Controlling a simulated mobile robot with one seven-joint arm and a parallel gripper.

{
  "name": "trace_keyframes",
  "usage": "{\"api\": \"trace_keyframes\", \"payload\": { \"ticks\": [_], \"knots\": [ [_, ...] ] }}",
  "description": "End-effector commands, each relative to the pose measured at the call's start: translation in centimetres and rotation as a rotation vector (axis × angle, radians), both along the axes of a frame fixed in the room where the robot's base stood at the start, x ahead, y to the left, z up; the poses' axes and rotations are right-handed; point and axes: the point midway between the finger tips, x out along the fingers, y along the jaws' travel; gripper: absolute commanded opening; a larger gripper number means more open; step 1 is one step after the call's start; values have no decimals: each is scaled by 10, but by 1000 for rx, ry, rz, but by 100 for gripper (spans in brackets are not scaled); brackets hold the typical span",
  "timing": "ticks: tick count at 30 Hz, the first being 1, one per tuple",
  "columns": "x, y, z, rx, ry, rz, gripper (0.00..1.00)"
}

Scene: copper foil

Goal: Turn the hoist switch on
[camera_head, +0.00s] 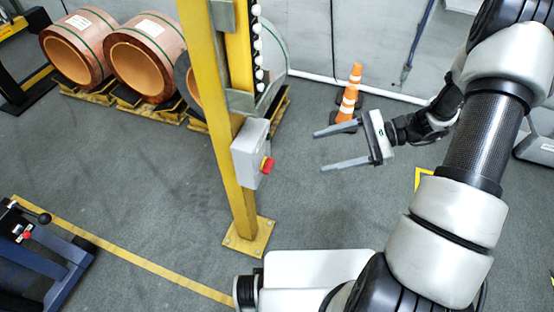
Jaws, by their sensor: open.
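A grey control box (250,152) is mounted on the yellow post (229,165). A red knob (268,165) on a yellow base sits on its right face; I take this to be the hoist switch, but no label is readable and I cannot tell its setting. My gripper (317,151) is to the right of the box, apart from it. Its two long grey fingers point left and are spread wide, with nothing between them.
An orange and white cone (350,93) stands behind my gripper. Copper coils (147,57) rest on yellow pallets at the back left. A blue machine (49,262) with a black lever is at the lower left.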

Motion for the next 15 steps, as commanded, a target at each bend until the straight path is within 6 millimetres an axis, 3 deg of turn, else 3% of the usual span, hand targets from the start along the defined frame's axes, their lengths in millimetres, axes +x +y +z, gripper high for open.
{"api": "trace_keyframes", "payload": {
  "ticks": [1,6,10,15],
  "knots": [
    [3,-6,-44,73,52,-68,66],
    [14,-21,-126,274,162,-272,66],
    [16,-29,-164,370,207,-374,66],
    [17,-31,-181,415,226,-425,66]
  ]
}}
